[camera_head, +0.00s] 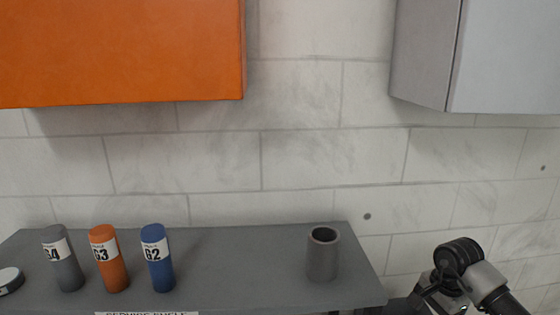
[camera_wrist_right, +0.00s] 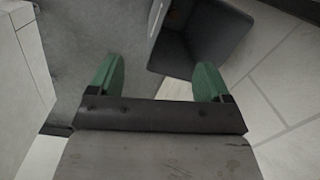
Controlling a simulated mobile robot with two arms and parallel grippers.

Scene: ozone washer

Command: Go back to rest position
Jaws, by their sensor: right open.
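My right gripper (camera_wrist_right: 160,80) shows in the right wrist view with its two green fingers wide apart and nothing between them. In the head view my right arm is at the lower right, beside the right end of the grey shelf (camera_head: 215,255) and apart from the things on it. The right gripper's fingers cannot be made out clearly in the head view. My left gripper is in neither view.
On the shelf stand a grey cylinder (camera_head: 63,262), an orange cylinder (camera_head: 108,262), a blue cylinder (camera_head: 157,262) and a hollow grey cup (camera_head: 322,258). An orange cabinet (camera_head: 120,50) and a grey cabinet (camera_head: 500,55) hang above. A dark open box (camera_wrist_right: 200,45) lies beyond the right fingers.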

